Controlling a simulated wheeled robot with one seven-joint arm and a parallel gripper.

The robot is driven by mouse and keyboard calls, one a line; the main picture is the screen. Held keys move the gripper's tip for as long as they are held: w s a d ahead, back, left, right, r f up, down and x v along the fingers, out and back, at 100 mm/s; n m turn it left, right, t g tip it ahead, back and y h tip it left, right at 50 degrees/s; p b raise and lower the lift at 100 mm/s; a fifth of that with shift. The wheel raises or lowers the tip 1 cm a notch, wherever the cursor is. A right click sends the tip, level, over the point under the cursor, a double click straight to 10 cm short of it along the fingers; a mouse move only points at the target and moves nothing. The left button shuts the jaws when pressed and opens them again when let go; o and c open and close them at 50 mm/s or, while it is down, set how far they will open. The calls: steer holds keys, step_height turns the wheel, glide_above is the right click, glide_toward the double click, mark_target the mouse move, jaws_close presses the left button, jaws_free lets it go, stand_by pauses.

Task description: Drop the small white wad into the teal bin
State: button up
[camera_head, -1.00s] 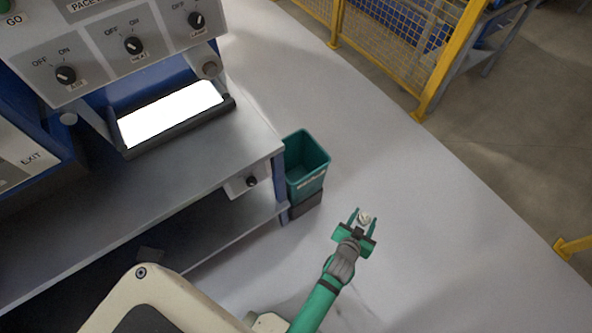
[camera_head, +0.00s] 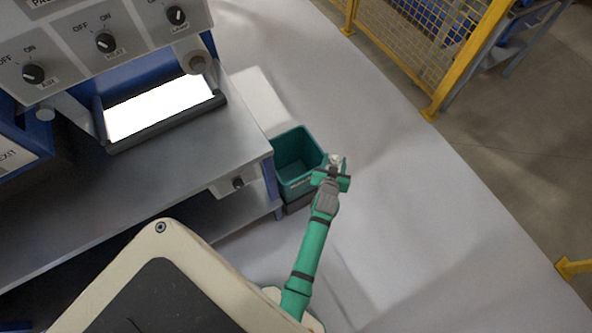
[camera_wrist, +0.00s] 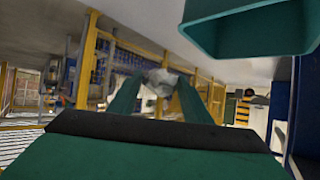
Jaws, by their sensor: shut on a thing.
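The small white wad (camera_head: 335,159) is held between the fingers of my gripper (camera_head: 336,163), which is shut on it. In the wrist view the wad (camera_wrist: 163,80) shows as a crumpled whitish lump between the two green fingertips. The teal bin (camera_head: 298,165) is open-topped and stands beside the machine bench, just left of my gripper. Its inside looks empty from here. In the wrist view the bin's rim (camera_wrist: 243,10) shows at the upper right, to one side of the wad. The wad appears outside the bin's opening, close to its right rim.
The grey bench (camera_head: 190,145) of the machine, with knobs and a bright white panel (camera_head: 160,108), is left of the bin. A dark block (camera_head: 299,203) is under the bin. A yellow mesh fence (camera_head: 400,45) stands at the upper right. The pale floor right of my gripper is clear.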

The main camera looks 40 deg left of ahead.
steer(key=a+n+g+y, duration=0.2)
steer(key=a+n+y, duration=0.1)
steer(key=a, duration=1.4)
steer(key=shift+s+d+f, duration=0.1)
steer(key=shift+s+f, duration=0.05)
steer(key=shift+f, duration=1.3)
steer(key=shift+s+f, duration=0.15)
steer(key=shift+f, duration=1.25)
steer(key=o, duration=1.1)
steer(key=shift+c, duration=0.2)
steer(key=v, duration=1)
steer(key=shift+s+d, duration=0.15)
steer(key=shift+s, duration=0.2)
steer(key=shift+r, duration=0.15)
